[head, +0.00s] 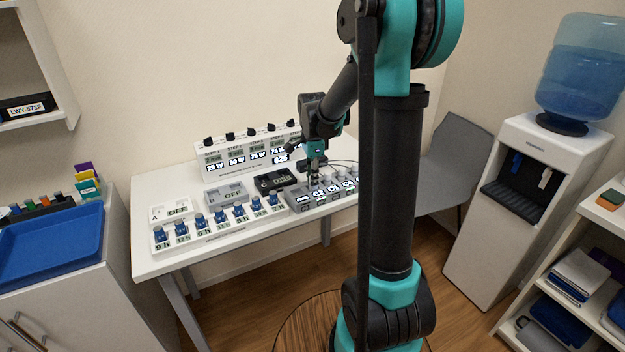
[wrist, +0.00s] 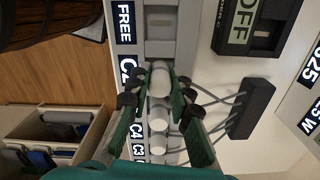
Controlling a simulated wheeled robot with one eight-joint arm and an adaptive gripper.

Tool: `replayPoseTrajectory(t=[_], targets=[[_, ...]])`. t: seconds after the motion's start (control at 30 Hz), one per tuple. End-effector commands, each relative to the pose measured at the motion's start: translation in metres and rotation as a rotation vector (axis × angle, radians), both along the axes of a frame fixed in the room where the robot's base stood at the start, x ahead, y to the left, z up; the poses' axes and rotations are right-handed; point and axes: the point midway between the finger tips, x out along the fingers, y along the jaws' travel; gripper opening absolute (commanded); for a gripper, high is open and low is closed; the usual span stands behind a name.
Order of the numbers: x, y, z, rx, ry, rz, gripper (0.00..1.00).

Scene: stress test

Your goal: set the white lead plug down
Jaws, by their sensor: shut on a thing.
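My gripper (wrist: 162,77) is shut on a white lead plug (wrist: 159,84), held between its green fingers with black pads. The plug is over the grey holder (wrist: 178,48), beside the C2 label (wrist: 127,69). I cannot tell whether it touches the holder. Other white plugs (wrist: 159,118) stand in a row nearer the wrist, by the C4 and C3 labels. A bare stretch of the holder lies by the FREE label (wrist: 125,22). In the head view my gripper (head: 314,181) is low over the labelled grey holder (head: 321,201); the held plug is too small to make out there.
Grey leads run from the plugs to a black box (wrist: 250,109). A black unit reading OFF (head: 275,181) stands behind the holder. A row of blue-topped timers (head: 220,222) is to the left, a white display panel (head: 249,150) behind.

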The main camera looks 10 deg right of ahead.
Motion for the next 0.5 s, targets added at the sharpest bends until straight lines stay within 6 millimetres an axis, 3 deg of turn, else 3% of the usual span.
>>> replayPoseTrajectory(t=[0.33,0.37,0.5], targets=[[-0.0002,0.0,-0.0031,0.0,0.0,0.0,0.0],[-0.0003,0.0,-0.0035,0.0,0.0,0.0,0.21],[-0.0003,0.0,-0.0031,0.0,0.0,0.0,0.39]])
